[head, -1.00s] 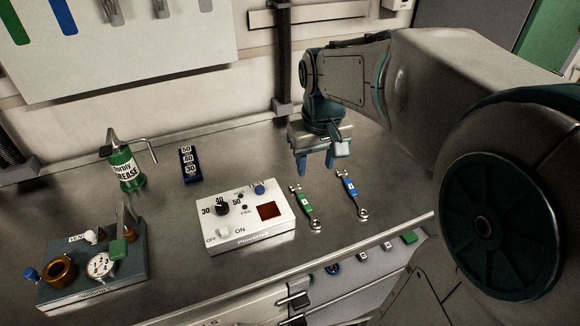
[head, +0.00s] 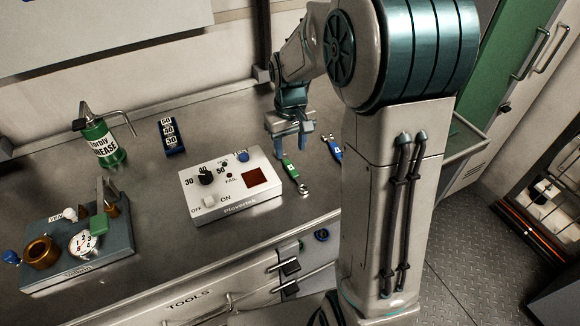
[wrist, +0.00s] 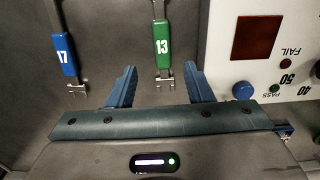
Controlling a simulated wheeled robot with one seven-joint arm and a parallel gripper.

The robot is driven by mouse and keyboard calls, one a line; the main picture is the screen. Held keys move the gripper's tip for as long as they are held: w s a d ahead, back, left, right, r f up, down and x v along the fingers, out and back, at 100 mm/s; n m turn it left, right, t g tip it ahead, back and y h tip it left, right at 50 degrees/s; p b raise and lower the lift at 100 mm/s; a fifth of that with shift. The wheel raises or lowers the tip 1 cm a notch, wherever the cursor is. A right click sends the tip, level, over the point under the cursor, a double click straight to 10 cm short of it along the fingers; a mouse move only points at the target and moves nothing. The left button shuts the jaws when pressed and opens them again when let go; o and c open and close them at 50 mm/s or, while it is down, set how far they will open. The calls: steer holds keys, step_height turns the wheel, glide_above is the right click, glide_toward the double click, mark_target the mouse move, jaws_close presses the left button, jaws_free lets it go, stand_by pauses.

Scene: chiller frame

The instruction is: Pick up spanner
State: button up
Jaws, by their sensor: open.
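Two spanners lie on the metal bench. The green-handled spanner (head: 291,173), marked 13, lies just right of the white control box; it also shows in the wrist view (wrist: 162,45). The blue-handled spanner (head: 333,148), marked 17, lies further right, partly hidden by my arm; it also shows in the wrist view (wrist: 62,50). My gripper (head: 292,152) is open and empty near the far end of the green spanner. In the wrist view my gripper (wrist: 160,85) has its blue fingers on either side of the green spanner's end. I cannot tell its exact height.
The white control box (head: 222,206) stands close left of the green spanner. A grease can (head: 99,146), a small blue numbered block (head: 172,137) and a gauge fixture (head: 112,248) stand further left. A drawer marked TOOLS (head: 190,305) is below the bench edge.

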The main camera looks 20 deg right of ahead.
mark_target(290, 166)
steer(key=shift+s+a+f+p, duration=0.1)
steer(key=shift+s+f+p, duration=0.1)
steer(key=shift+f, duration=1.2)
steer(key=shift+s+f+p, duration=0.1)
steer(key=shift+f+p, duration=0.1)
steer(key=shift+f, duration=1.15)
jaws_close()
